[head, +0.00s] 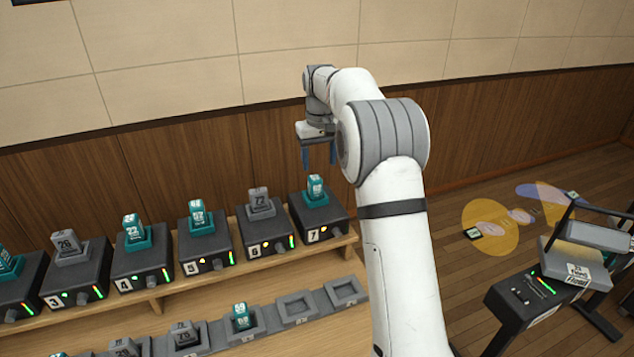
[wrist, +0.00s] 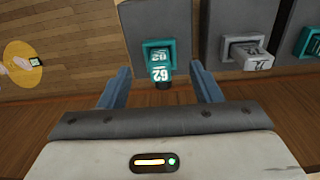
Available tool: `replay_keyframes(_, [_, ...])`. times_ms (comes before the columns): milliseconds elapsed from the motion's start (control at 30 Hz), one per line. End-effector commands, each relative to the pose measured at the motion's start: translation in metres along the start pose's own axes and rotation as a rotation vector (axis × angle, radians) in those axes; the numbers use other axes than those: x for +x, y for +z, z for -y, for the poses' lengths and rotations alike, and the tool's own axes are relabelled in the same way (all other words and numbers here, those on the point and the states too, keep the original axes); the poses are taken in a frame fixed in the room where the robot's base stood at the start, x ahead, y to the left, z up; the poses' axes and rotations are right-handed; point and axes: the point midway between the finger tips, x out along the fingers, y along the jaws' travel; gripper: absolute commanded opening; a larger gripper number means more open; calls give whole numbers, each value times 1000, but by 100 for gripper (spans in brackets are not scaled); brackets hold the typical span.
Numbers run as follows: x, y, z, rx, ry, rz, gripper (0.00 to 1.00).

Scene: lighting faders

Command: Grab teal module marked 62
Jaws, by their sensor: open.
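The teal module marked 62 (wrist: 160,68) stands upright in a teal-rimmed socket on a dark box. In the head view this teal module (head: 316,188) is on the box labelled 7 (head: 322,222), at the right end of the back row. My gripper (head: 319,163) is open and empty, pointing down above the module with a gap between them. In the wrist view the module shows between the two blue fingers of my gripper (wrist: 160,70). The fingers do not touch it.
A grey module marked 72 (head: 260,203) stands on neighbouring box 6, and a teal one (head: 198,216) on box 5. More boxes continue left. A front row of trays holds a teal module (head: 240,317); two trays at its right are empty. The wood-panelled wall (head: 190,160) rises behind.

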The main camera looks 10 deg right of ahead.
Motion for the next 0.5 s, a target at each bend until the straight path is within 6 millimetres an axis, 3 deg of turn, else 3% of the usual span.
replay_keyframes(33, [4, -13, -2, -6, -2, 9, 58])
replay_keyframes(200, [19, -40, -7, -23, -5, 26, 58])
replay_keyframes(500, [41, -51, -8, -34, -7, 37, 58])
